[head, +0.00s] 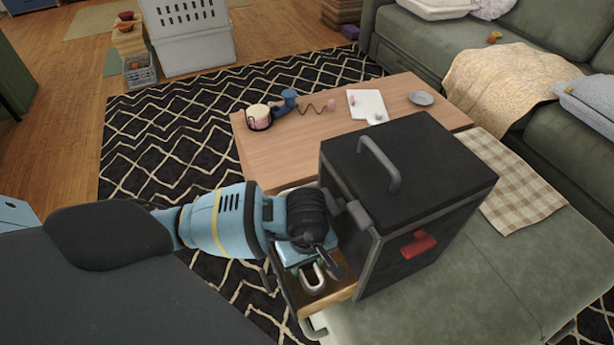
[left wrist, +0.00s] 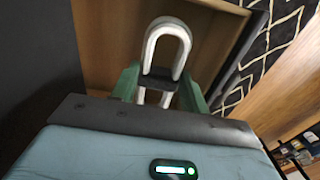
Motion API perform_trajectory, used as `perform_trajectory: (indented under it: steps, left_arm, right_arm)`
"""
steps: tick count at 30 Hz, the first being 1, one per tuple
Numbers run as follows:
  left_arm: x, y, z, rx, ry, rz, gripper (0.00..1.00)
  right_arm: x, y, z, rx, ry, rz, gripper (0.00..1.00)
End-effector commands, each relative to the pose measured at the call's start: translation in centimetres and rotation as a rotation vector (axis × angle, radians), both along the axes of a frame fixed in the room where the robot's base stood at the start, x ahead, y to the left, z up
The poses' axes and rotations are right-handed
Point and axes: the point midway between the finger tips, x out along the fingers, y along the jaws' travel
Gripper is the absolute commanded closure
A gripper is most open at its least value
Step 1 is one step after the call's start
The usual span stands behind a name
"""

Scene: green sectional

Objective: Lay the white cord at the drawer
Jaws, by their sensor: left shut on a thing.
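The white cord (head: 315,284) shows as a stiff-looking U-shaped loop at my left gripper (head: 308,262). In the left wrist view the cord (left wrist: 168,32) stands out beyond the green fingers of the left gripper (left wrist: 160,80), which are shut on it with a dark band between them. The drawer (head: 336,298) is pulled out of the black cabinet and has a wooden inside. The cord and fingertips are over or within the open drawer; I cannot tell whether the cord touches its bottom. My arm hides part of the drawer. My right gripper is not in view.
The black cabinet (head: 440,180) has a grey top handle and a red piece (head: 418,246) on its side. It stands on the green sectional (head: 470,300). A wooden table (head: 290,150) behind holds a cup, a blue item, paper and a grey dish.

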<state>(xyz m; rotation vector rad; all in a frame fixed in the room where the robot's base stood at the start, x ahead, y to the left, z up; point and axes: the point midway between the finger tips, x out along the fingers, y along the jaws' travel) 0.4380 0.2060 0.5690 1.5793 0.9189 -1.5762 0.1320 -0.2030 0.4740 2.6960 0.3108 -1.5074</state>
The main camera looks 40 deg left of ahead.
Motion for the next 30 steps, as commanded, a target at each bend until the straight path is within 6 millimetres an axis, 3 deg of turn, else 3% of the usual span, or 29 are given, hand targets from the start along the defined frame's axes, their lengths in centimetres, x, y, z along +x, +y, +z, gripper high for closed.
perform_trajectory:
  steps: [7,19,20,24,30]
  left_arm:
    - [-0.1,0.0,-3.1,0.0,0.004,0.001,0.78]
    - [-0.1,0.0,-3.6,0.001,0.002,-0.001,0.78]
    - [-0.1,0.0,-3.5,0.001,0.002,-0.001,0.53]
    - [-0.1,0.0,-3.5,0.0,0.002,-0.001,0.34]
    - [-0.1,0.0,-3.5,0.0,0.002,-0.001,0.33]
  right_arm:
    - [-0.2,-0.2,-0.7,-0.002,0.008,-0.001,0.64]
    - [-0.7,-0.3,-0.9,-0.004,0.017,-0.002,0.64]
    - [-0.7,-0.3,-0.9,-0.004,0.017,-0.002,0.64]
    - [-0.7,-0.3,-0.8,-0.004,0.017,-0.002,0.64]
    - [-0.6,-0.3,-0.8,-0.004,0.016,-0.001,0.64]
